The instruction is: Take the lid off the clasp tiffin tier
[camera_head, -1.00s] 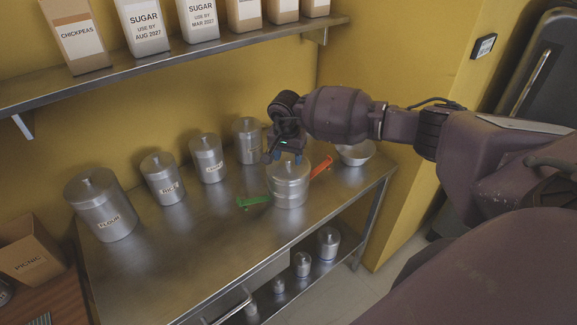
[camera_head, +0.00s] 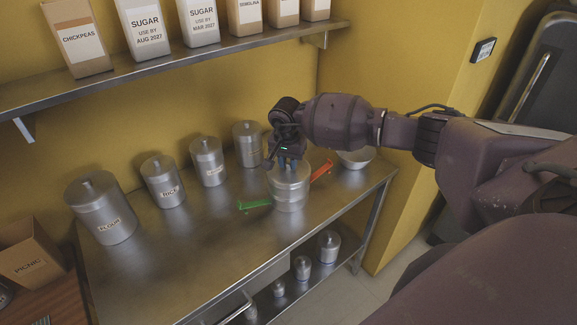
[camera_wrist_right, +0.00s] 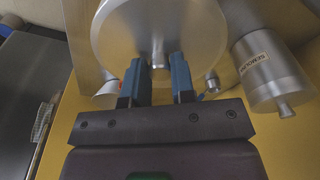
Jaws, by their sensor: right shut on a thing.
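The clasp tiffin tier (camera_head: 291,199) is a round steel canister upright on the steel counter. Its green clasp (camera_head: 256,205) sticks out to the left and its orange-red clasp (camera_head: 321,171) to the right, both swung away from the wall. My right gripper (camera_head: 289,165) points down over its top. In the wrist view its blue fingers (camera_wrist_right: 160,72) are shut on the knob (camera_wrist_right: 160,62) of the round steel lid (camera_wrist_right: 195,28). The lid looks seated on the tier; the gripper partly hides it in the head view. My left gripper is not in view.
Canisters labelled FLOUR (camera_head: 99,207) and RICE (camera_head: 163,181), plus two more, line the wall side of the counter (camera_head: 185,255). A bowl (camera_head: 356,158) stands right of the tier. A shelf of cartons (camera_head: 75,40) is above. The counter's front left is clear.

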